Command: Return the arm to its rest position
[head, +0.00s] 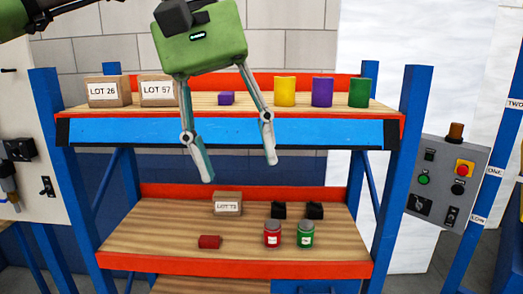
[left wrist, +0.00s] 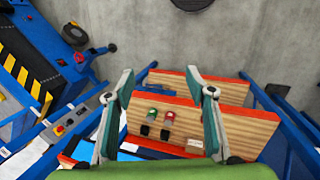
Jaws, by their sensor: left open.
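My left gripper (head: 238,167) has a green body and grey-teal fingers. It hangs in front of the shelf rack, its fingers spread wide with nothing between them. Its body is above the upper shelf board (head: 205,103), and its fingertips hang in front of the gap above the lower shelf board (head: 165,240). In the left wrist view its two fingers frame the rack from either side. My left arm comes in from the top left of the head view. My right gripper is not in view.
The upper board holds boxes LOT 26 (head: 109,92) and LOT 57 (head: 157,91), a purple cube (head: 226,98) and yellow, purple and green cylinders. The lower board holds another lot box (head: 227,203), a red cylinder (head: 209,242), two jars and two black blocks. A control panel (head: 447,182) is right.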

